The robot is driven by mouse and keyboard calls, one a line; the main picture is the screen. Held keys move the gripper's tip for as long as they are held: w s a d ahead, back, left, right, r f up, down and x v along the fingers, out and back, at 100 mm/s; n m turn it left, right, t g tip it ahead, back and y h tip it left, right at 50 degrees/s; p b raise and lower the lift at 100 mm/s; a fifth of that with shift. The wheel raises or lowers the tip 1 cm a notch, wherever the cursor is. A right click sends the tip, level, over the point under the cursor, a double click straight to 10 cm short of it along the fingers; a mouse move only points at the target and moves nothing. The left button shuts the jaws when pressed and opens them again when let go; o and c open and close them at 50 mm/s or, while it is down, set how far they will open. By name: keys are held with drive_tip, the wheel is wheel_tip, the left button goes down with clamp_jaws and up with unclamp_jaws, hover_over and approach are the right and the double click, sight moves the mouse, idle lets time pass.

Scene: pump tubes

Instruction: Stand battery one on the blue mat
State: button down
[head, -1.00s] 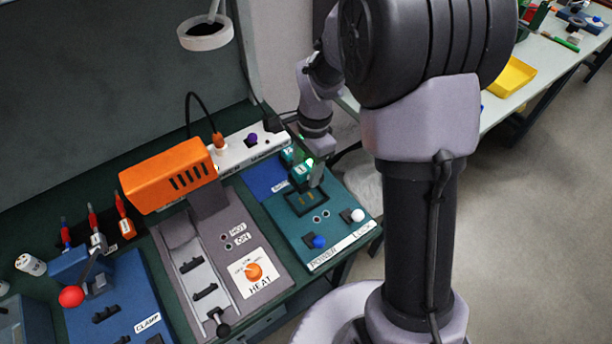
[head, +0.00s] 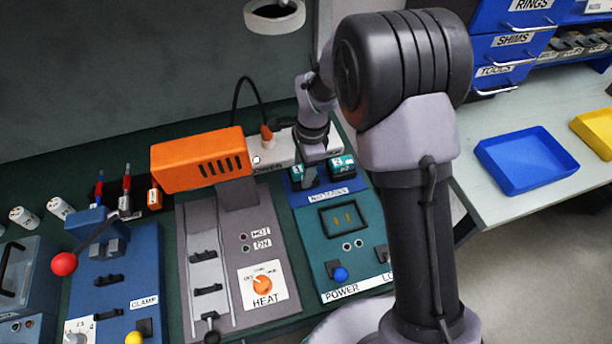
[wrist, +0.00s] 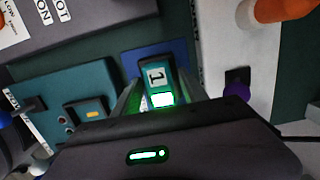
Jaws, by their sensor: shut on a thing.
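Battery one (wrist: 157,77), a teal block with a white label reading 1, is between my gripper's (wrist: 158,92) fingers, which are shut on it. In the head view battery one (head: 297,171) is partly hidden by my gripper (head: 309,180). It is over the left part of the blue mat (head: 325,186), seemingly upright; whether its base touches the mat is not clear. The mat (wrist: 141,53) also shows beyond the battery in the wrist view. Battery two (head: 343,166), teal with a 2, is on the mat's right part.
The teal power unit (head: 322,268) with an empty-looking dark-framed bay (head: 344,218) lies in front of the mat. A white power strip (head: 283,152) runs behind it. The orange heater (head: 197,160) stands to the left. A blue tray (head: 525,160) lies on the table at right.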

drive_tip(key=shift+f, duration=0.85)
drive_tip(key=shift+r, duration=0.2)
drive_tip(key=shift+f, duration=0.1)
drive_tip(key=c, duration=1)
unclamp_jaws()
drive_tip(key=shift+f, duration=0.15)
drive_tip(key=shift+c, duration=0.2)
drive_tip(key=o, duration=0.4)
